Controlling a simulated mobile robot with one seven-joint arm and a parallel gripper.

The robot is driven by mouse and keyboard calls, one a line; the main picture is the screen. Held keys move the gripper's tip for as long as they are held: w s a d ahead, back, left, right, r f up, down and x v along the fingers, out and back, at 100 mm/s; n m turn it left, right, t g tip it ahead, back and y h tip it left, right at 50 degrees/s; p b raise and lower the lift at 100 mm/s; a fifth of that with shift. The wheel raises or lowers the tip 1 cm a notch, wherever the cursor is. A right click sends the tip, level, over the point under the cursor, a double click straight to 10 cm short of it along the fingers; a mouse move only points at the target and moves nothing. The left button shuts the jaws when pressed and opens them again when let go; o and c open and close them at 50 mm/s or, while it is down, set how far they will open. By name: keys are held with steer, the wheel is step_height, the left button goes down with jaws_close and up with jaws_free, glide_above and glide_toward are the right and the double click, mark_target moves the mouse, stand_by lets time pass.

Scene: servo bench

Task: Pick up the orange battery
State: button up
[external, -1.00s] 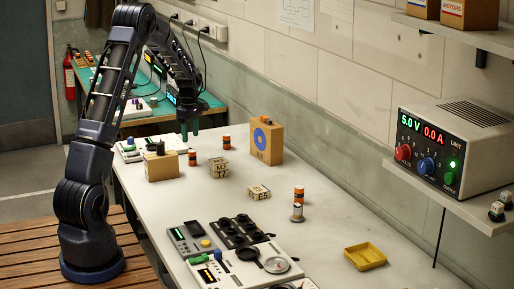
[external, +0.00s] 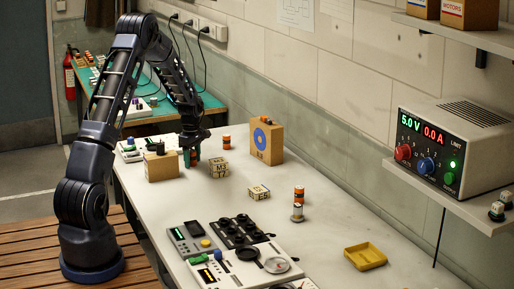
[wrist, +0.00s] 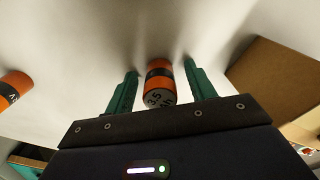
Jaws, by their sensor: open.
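An orange battery (wrist: 158,84) with a dark band stands between the two green fingers of my gripper (wrist: 161,76) in the wrist view. The fingers are open, with a visible gap on each side of it. In the external view my gripper (external: 191,158) is low over the far left part of the bench, and its fingers mostly hide this battery. A second orange battery (external: 227,143) stands to the right of my gripper. It seems to be the one at the left edge of the wrist view (wrist: 14,88). A third orange battery (external: 299,194) sits on a metal cylinder.
A cardboard box (external: 161,168) stands just left of my gripper, and lettered blocks (external: 218,168) stand just right. A box with a blue ring (external: 268,141) is behind. A yellow tray (external: 365,257) and an instrument panel (external: 240,240) are nearer.

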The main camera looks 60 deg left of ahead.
mark_target(192, 151)
steer(key=shift+c, duration=0.2)
steer(key=c, duration=1.1)
steer(key=shift+r, duration=0.1)
step_height(192, 151, up, 20)
